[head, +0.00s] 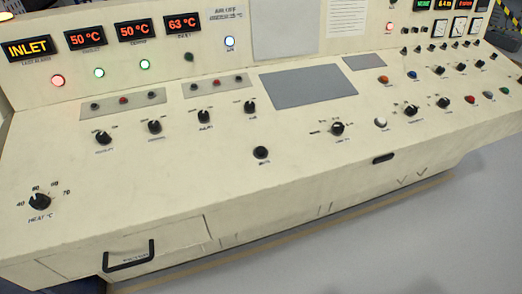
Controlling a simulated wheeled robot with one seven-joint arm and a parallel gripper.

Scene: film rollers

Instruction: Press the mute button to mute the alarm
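A round black button (261,152) sits alone on the sloped cream control panel (300,190), near the middle of the view. The small label under it is blurred but looks like "MUTE". The button stands clear, with nothing touching or covering it. An orange "INLET" display (28,48) is lit at the upper left, with a small caption under it too blurred to read surely. A red lamp (57,81) is lit below that display. My gripper is not in view.
Black knobs (250,107) stand behind the button, and another knob (337,129) is to its right. A heat knob (39,201) is at the left. A black handle (129,257) sticks out from the front drawer. Grey floor (440,230) is open at the lower right.

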